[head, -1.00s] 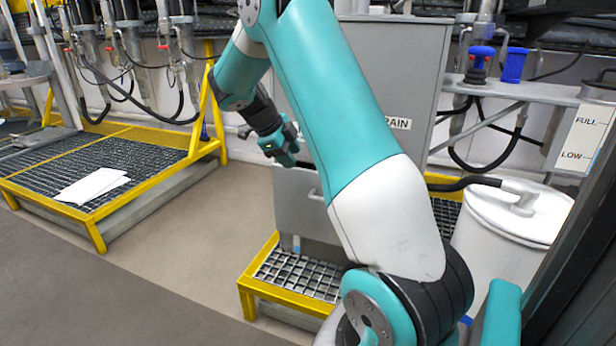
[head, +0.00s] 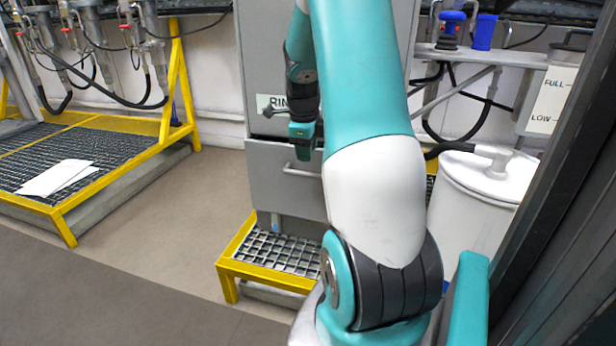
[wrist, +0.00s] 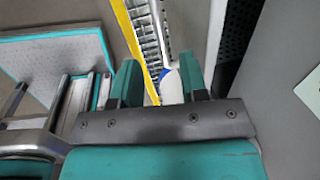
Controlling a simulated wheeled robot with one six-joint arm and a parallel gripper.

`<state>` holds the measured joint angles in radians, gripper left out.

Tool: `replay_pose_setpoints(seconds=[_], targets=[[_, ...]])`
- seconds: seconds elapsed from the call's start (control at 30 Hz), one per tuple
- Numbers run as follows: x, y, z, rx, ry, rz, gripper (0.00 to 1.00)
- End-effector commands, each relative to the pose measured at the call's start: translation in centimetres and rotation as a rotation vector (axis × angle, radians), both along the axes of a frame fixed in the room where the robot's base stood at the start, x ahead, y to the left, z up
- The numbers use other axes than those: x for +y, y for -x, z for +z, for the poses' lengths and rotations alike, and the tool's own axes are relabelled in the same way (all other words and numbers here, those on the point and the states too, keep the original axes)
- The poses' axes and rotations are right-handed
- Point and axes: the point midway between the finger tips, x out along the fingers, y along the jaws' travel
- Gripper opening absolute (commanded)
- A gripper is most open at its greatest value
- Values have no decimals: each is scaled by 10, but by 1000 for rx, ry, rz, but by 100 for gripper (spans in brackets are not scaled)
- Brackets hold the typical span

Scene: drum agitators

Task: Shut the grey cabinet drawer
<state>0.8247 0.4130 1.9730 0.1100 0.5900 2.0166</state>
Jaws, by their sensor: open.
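The grey cabinet (head: 262,45) stands behind my arm in the head view, its right part hidden by the arm. Its drawer (head: 268,190) is low on the cabinet, with a bar handle (head: 297,170). The drawer front seems to stand forward of the cabinet face, with a dark gap along its top edge; how far out is hard to tell. My gripper (head: 303,146) points down, close above the handle in the picture; contact cannot be told. In the wrist view, my gripper's fingers (wrist: 162,82) are apart, with nothing visible held between them.
A yellow-framed grating step (head: 265,256) lies below the drawer. A white drum (head: 480,205) with a hose stands to the right. A larger yellow-framed platform (head: 90,150) with white papers (head: 60,177) is at the left. The floor between them is clear.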

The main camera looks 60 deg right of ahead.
Motion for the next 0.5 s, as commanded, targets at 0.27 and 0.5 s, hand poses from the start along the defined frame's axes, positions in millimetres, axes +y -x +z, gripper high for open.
replay_pose_setpoints(seconds=[0.27, 0.5], targets=[[-9, -3, -55, 0, -1, 1, 40], [-13, -3, -68, -1, 1, 1, 40]])
